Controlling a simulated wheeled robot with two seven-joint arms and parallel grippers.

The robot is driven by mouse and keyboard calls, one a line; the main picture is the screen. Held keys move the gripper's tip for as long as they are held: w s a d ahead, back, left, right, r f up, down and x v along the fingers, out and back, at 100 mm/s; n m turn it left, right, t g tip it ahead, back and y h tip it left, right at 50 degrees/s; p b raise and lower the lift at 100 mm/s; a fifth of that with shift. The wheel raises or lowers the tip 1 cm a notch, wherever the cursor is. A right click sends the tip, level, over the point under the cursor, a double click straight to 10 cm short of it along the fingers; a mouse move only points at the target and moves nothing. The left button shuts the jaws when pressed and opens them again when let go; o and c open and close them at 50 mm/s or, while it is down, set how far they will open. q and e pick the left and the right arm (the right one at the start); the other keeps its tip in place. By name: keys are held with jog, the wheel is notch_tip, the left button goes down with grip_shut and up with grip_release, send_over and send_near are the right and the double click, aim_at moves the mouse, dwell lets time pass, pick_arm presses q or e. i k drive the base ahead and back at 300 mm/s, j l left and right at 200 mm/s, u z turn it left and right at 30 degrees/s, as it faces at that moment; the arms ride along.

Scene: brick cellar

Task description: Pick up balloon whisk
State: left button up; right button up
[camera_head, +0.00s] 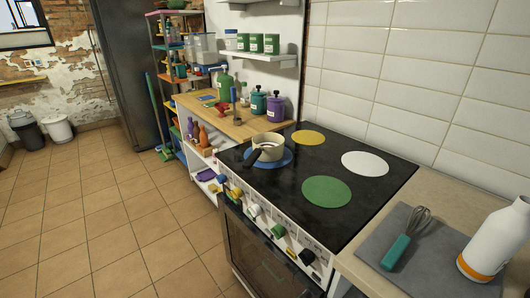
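The balloon whisk (404,241) lies on a grey board (437,262) on the counter at the lower right. It has a teal handle at the near end and a grey wire head pointing to the back right. Its whole length shows. A white bottle with an orange band (496,243) stands upright on the same board, to the right of the whisk and apart from it. Neither of my grippers is in this view.
A black stove top (300,211) with coloured discs lies left of the board, with a small pot (268,147) on the blue disc. A white tiled wall (440,60) closes the back. The tiled floor (95,225) at left is clear.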

aim_at(389, 263)
jog(key=z, duration=1.15)
jog(key=k+l, duration=0.05)
jog(key=l, duration=0.05)
